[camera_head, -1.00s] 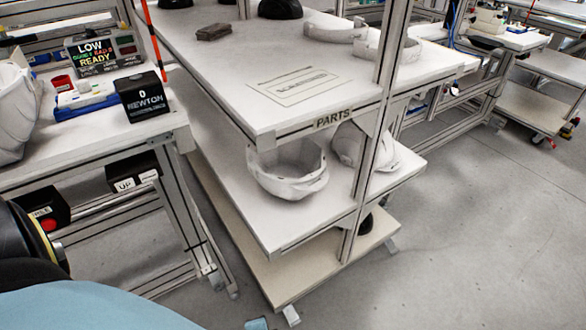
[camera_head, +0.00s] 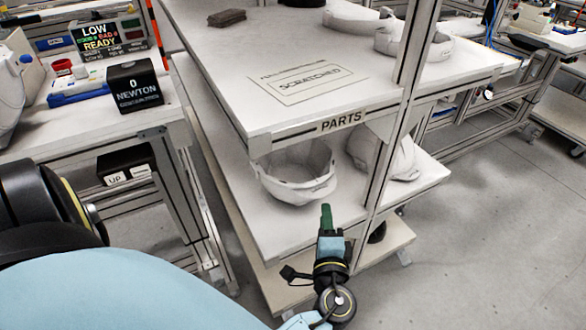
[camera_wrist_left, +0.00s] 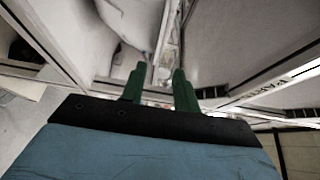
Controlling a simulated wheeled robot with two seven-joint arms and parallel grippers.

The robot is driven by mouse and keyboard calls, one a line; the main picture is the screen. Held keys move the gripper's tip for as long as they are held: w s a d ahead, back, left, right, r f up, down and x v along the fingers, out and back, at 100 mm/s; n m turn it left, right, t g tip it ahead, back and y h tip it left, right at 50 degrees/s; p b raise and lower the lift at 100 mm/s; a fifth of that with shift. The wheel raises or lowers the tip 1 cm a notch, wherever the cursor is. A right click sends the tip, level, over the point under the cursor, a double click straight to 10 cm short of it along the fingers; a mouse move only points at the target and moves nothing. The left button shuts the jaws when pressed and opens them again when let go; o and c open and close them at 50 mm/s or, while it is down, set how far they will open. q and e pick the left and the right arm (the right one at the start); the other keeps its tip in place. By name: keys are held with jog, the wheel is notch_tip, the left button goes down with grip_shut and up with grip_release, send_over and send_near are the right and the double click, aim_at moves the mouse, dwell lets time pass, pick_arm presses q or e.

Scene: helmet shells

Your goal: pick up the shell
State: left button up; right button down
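A white helmet shell (camera_head: 300,187) lies open side up on the middle shelf, under the PARTS label. A second white shell (camera_head: 402,162) sits to its right, partly hidden by the rack post. My left gripper (camera_head: 326,214) is in front of the shelf edge, just below and right of the first shell in the picture, apart from it as far as I can tell. In the left wrist view its two green fingers (camera_wrist_left: 159,88) stand apart with nothing between them. A pale curved shell (camera_wrist_left: 135,20) shows beyond the fingertips. My right gripper is not in view.
The rack's upper shelf (camera_head: 225,80) overhangs the shells. A metal post (camera_head: 392,125) stands right of the first shell. More white parts (camera_head: 412,42) lie on the upper shelf. A workbench with a NEWTON box (camera_head: 134,86) is at left. Floor is clear at right.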

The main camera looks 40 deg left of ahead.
aim_at(322, 195)
pick_arm(q)
jog(key=x, duration=0.7)
jog(key=shift+w+a+f, duration=0.15)
jog(key=shift+a+f, duration=0.15)
jog(key=shift+a, duration=0.1)
jog(key=shift+f, duration=0.1)
grip_shut()
